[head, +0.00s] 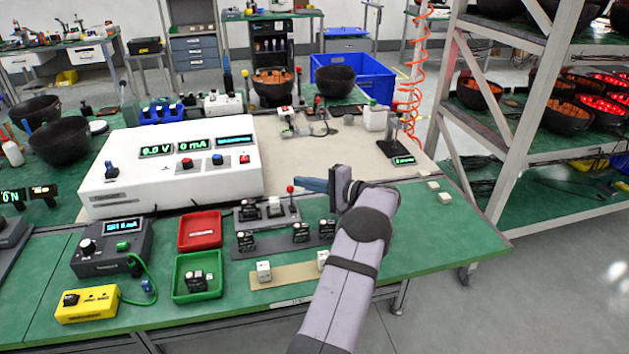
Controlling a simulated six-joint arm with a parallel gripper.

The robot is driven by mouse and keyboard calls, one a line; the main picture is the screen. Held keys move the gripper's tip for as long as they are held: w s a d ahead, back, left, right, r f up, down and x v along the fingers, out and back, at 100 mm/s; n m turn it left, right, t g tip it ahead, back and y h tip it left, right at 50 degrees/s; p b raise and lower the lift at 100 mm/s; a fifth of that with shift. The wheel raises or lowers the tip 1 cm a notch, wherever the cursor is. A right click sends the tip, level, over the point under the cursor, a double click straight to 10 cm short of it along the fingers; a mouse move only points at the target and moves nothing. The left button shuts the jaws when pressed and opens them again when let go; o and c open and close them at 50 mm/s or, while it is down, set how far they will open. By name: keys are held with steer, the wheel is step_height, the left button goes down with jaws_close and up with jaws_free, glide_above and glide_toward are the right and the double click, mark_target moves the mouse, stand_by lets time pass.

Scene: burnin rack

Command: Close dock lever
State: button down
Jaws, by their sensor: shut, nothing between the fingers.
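A small grey dock (266,213) stands on the green bench, just right of the red tray, with a dark block and a white block on it. Its lever, tipped with a red ball knob (290,189), stands up at the dock's right end. My gripper (304,184) is shut and empty. Its blue fingers point left, and their tips appear right beside the red knob. I cannot tell whether they touch it. My wrist and forearm come up from the lower right and hide part of the bench right of the dock.
A white power supply (170,164) stands behind left. A dark strip with several small modules (270,242) lies in front of the dock. Red (199,231) and green (198,276) trays sit left. The beige mat (350,150) behind my gripper has clear room.

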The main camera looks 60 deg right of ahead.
mark_target(291, 197)
steer(key=shift+s+a+r+p, duration=0.15)
steer(key=shift+s+a, duration=0.05)
steer(key=shift+a, duration=0.3)
steer(key=shift+s+a+r+p, duration=0.15)
steer(key=shift+a+p, duration=0.05)
steer(key=shift+a, duration=0.35)
steer(key=shift+s+a+r+p, duration=0.15)
steer(key=shift+s+a, duration=0.05)
steer(key=shift+a, duration=0.3)
steer(key=shift+f+b, duration=0.15)
steer(key=shift+b, duration=0.25)
